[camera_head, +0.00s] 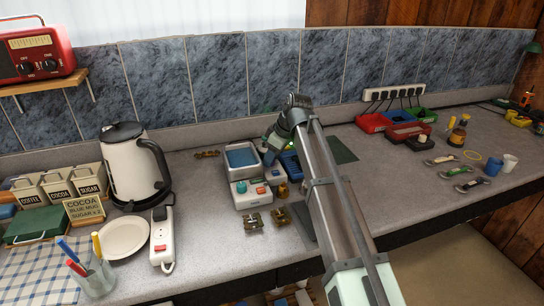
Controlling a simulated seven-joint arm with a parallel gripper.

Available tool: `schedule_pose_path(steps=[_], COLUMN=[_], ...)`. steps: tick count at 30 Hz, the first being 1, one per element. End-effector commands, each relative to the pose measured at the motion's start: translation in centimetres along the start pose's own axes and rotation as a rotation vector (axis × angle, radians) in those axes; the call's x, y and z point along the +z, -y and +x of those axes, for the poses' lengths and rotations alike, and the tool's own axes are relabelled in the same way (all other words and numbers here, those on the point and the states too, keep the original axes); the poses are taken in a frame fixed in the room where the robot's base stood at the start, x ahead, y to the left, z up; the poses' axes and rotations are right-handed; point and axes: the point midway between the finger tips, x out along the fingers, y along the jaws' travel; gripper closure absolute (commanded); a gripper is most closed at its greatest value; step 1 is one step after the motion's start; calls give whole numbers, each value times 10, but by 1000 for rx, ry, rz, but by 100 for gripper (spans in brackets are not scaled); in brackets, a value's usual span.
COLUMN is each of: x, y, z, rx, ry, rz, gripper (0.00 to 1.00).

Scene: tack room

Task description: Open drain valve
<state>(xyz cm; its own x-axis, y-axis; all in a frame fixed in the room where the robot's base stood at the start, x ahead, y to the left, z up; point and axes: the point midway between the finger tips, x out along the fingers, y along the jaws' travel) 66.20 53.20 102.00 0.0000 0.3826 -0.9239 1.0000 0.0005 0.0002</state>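A small white bath (243,178) with blue liquid in its top stands on the grey counter in the middle. Its front carries a teal knob and a red one. A brass fitting (282,190) shows at its right front corner; it may be the drain valve, but its handle position is too small to tell. My gripper (268,157) is low beside the bath's right side, above and behind the brass fitting. Its fingers are small and partly hidden by my arm, so I cannot tell whether they are open or touching anything.
Two brass pieces (267,218) lie in front of the bath. A blue tray (291,165) sits close to its right. Red bins (373,123) stand at the back right.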

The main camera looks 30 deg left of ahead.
Motion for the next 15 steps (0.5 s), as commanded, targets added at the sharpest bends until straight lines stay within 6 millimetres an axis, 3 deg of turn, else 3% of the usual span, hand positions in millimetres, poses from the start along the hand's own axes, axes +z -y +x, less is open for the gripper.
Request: schedule_pose_path(steps=[6, 15], x=[0, 0], y=[0, 0], z=[0, 0], rx=[0, 0], ry=[0, 0], rz=[0, 0], gripper=[62, 90])
